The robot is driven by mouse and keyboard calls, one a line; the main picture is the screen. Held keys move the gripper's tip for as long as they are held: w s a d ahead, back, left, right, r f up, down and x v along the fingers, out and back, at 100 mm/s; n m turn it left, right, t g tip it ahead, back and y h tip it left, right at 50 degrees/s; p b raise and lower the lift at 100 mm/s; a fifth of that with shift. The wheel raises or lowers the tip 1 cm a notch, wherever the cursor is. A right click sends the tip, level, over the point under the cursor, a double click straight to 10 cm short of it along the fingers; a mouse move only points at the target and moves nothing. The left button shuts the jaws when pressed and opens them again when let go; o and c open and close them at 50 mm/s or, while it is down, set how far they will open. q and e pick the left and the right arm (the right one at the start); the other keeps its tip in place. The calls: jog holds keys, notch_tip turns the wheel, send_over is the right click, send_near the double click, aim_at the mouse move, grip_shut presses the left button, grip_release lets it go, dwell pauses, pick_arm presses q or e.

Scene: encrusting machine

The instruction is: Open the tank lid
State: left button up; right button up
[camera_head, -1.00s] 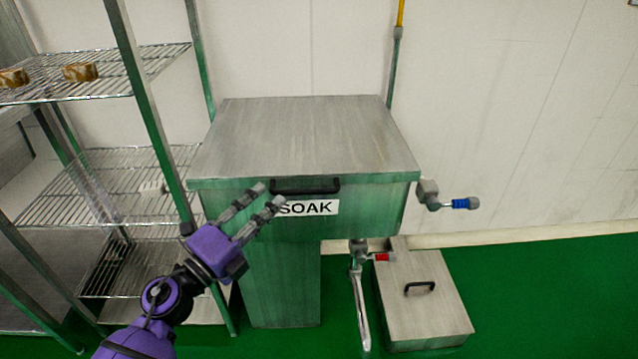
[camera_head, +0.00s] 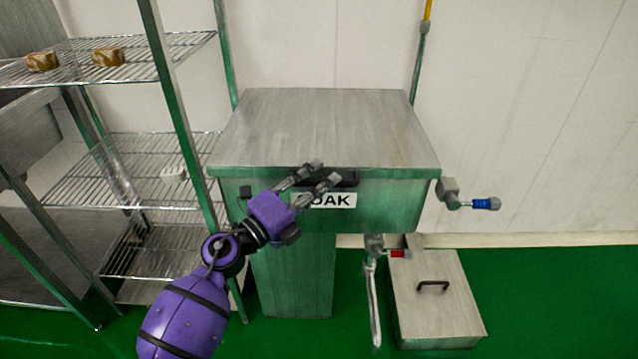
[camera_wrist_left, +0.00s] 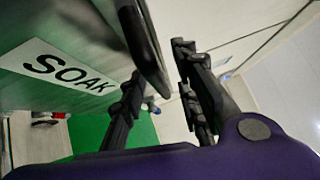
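The tank (camera_head: 290,270) is a green-grey metal box with a flat grey lid (camera_head: 325,125), which lies closed on top. A black bar handle (camera_head: 346,178) is on the lid's front edge, above the SOAK label (camera_head: 338,201). My left gripper (camera_head: 322,173) is open in front of the handle, and its fingers hide the handle's left part and the label's first letter. In the left wrist view the handle (camera_wrist_left: 146,48) shows between the spread fingers of the gripper (camera_wrist_left: 158,65). I cannot tell whether they touch it. My right gripper is not in view.
A wire shelf rack (camera_head: 150,180) with brown blocks (camera_head: 108,57) on top stands close at left. A blue-handled valve (camera_head: 486,204) sticks out at right. A red-handled tap (camera_head: 398,254) and a low lidded box (camera_head: 436,305) are below. The wall is behind.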

pick_arm(q)
grip_shut()
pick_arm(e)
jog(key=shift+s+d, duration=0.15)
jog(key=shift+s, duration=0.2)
